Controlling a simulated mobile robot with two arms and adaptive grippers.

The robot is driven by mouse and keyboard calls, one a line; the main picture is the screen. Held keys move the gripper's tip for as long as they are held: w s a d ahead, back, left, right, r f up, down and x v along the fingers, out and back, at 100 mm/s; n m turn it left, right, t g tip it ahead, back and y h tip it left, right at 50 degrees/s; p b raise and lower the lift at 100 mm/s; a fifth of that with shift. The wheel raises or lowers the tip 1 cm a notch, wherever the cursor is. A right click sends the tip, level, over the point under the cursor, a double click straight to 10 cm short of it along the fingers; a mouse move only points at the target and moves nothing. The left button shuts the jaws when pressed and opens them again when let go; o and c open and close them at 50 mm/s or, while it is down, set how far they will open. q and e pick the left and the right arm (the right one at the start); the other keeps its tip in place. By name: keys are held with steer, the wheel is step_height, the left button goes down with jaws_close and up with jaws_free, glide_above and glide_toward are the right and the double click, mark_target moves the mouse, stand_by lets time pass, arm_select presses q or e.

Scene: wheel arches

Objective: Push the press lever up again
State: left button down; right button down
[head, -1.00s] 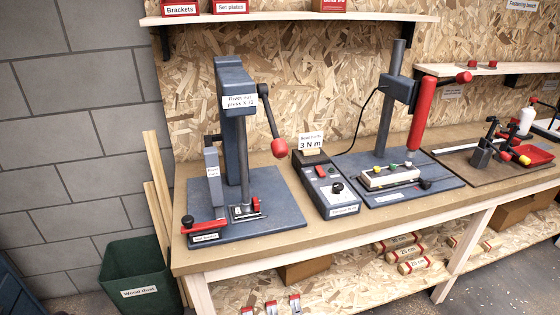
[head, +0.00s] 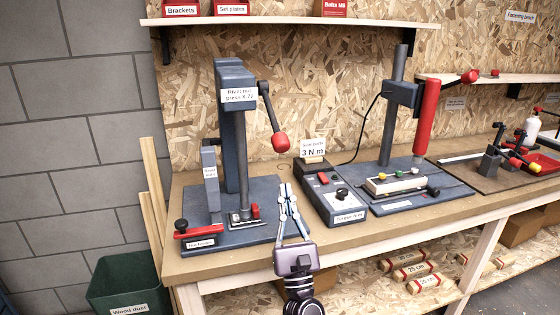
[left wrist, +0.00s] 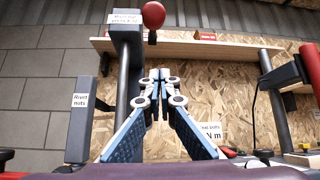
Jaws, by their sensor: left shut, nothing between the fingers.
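The rivet nut press (head: 236,120) stands on its grey base plate at the left of the bench. Its dark lever (head: 267,110) slants down to the right from the press head and ends in a red knob (head: 281,143). The knob also shows at the top of the left wrist view (left wrist: 153,14). My left gripper (head: 286,188) is upright in front of the bench, fingers shut and empty. In the head view it appears below the knob, apart from it. In the left wrist view its fingers (left wrist: 160,75) point up, below the knob. My right gripper is not in view.
A torque control box (head: 331,192) stands right of the press, with a sign reading 3 N m. Beyond it is a screwdriver stand with a red tool (head: 427,115). A red-handled part (head: 201,229) lies at the plate's front left. A shelf (head: 290,22) runs above.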

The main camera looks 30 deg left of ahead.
arm_select(q)
steer(key=shift+s+a+r+n, duration=0.15)
steer(key=shift+r+n, duration=0.05)
steer(key=shift+n, duration=0.2)
steer(key=p+x, duration=0.5)
steer(key=x, duration=0.6)
steer(key=s+d+p, duration=0.1)
steer(key=s+d+r+p, duration=0.1)
steer(key=s+d, duration=0.1)
steer(key=shift+s, duration=0.2)
